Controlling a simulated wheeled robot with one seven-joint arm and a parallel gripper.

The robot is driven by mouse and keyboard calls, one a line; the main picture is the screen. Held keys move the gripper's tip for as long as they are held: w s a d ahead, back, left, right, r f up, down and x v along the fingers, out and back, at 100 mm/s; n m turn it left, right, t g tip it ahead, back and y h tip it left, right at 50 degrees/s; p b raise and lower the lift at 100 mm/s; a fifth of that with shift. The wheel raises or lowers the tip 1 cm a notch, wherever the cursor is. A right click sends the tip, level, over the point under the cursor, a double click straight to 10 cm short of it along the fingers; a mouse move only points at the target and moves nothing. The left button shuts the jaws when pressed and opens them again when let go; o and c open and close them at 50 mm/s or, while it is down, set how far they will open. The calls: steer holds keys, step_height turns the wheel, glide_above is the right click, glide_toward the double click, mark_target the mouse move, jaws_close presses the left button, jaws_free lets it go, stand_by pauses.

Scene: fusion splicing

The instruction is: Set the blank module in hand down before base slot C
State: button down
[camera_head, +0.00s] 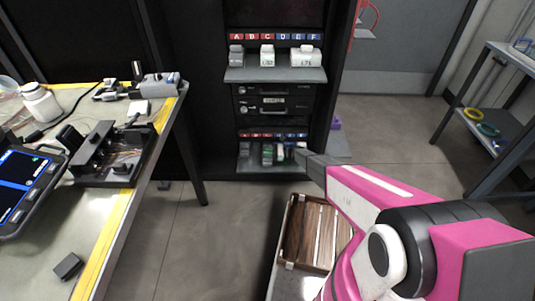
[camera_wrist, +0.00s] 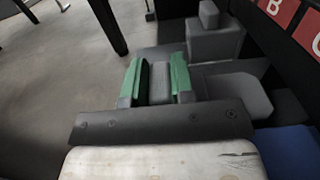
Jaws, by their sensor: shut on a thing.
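The blank module (camera_wrist: 158,85) is a grey block between the green-padded fingers of my gripper (camera_wrist: 158,78) in the wrist view. The fingers are closed on its two sides. In the head view my gripper (camera_head: 273,153) is at the lower shelf of the rack, under the lower label strip (camera_head: 272,135). The module is too small to make out there. In the wrist view red labels B (camera_wrist: 274,6) and C (camera_wrist: 316,45) stand at the upper right. Base slot C itself is not clearly visible, and I cannot tell whether the module touches the shelf.
Grey blocks (camera_wrist: 215,42) stand on the shelf beside the gripper. The upper shelf (camera_head: 275,75) holds several pale modules. A workbench (camera_head: 113,238) with equipment is on the left. A wooden tray (camera_head: 313,237) lies below my arm. Open floor (camera_head: 210,235) lies between.

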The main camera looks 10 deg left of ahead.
steer(key=shift+f, duration=0.1)
steer(key=c, duration=1)
jaws_free()
steer(key=shift+d, duration=0.2)
steer(key=shift+v, duration=3.55)
